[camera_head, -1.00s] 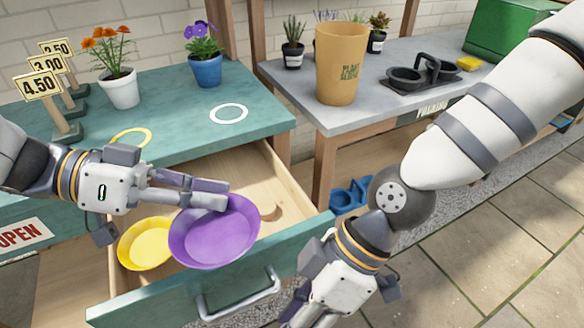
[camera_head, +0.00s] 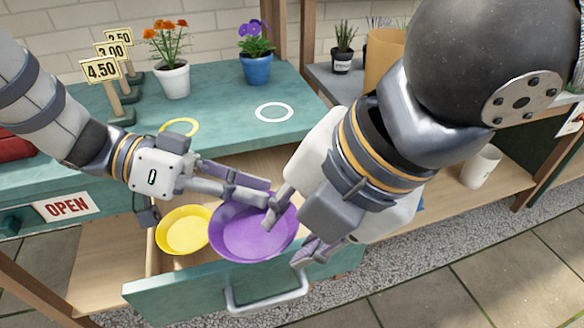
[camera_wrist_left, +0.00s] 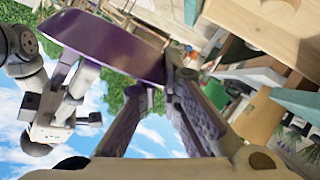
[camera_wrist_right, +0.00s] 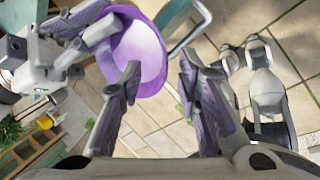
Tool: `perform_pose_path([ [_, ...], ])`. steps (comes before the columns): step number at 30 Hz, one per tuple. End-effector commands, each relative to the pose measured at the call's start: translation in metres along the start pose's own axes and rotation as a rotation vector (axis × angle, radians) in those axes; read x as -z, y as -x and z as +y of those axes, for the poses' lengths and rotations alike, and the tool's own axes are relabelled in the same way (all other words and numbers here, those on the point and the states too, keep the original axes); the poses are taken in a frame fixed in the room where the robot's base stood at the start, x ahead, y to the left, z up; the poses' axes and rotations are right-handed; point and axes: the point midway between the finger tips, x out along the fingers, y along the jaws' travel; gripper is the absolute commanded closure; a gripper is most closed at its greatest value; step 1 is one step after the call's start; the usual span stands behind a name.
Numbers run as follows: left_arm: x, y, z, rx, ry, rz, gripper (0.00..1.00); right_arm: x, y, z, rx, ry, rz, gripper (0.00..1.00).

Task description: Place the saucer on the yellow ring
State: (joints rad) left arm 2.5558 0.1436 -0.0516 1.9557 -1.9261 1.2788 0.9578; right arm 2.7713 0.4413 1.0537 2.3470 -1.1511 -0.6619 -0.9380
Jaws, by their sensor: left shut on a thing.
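A purple saucer (camera_head: 250,240) is held over the open drawer, and it also shows in the left wrist view (camera_wrist_left: 110,45) and the right wrist view (camera_wrist_right: 140,55). My left gripper (camera_head: 262,200) is shut on its far rim. My right gripper (camera_head: 284,243) is open at the saucer's right side, its fingers apart and close to the rim; I cannot tell whether they touch it. The yellow ring (camera_head: 165,128) lies flat on the green table, partly hidden by my left wrist. A yellow saucer (camera_head: 185,232) is in the drawer.
A white ring (camera_head: 274,103) lies bare on the green table. Flower pots (camera_head: 174,80) and price signs (camera_head: 103,72) stand at the back. The open drawer front (camera_head: 190,295) juts out below. A tan pot (camera_head: 384,55) stands on the grey bench.

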Motion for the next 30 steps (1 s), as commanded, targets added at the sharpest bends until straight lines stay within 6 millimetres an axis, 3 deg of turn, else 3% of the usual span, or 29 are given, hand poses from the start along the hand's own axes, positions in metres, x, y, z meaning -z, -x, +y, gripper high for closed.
perform_pose_path([
  [5,0.001,0.000,0.000,0.000,-0.001,0.001,1.00,0.000,-0.019,0.000,0.000,-0.001,0.001,0.70],
  [13,0.001,0.000,0.000,0.000,-0.001,0.001,1.00,0.000,-0.021,0.000,-0.001,-0.002,0.000,0.70],
  [18,0.001,0.000,0.000,0.000,-0.001,0.001,1.00,0.000,-0.021,0.000,-0.002,-0.002,0.001,1.00],
  [23,0.000,0.000,0.001,-0.001,0.000,0.000,1.00,0.000,-0.021,0.002,-0.006,-0.001,0.001,1.00],
  [24,0.000,-0.001,0.001,-0.002,0.000,0.000,0.85,0.000,-0.020,0.002,-0.007,0.000,0.001,1.00],
  [26,0.000,-0.001,0.001,-0.002,0.000,0.000,0.72,0.000,-0.020,0.002,-0.008,0.000,0.001,1.00],
  [30,0.000,0.000,0.001,-0.001,0.000,0.000,0.71,0.000,-0.020,0.002,-0.006,-0.001,0.001,1.00],
])
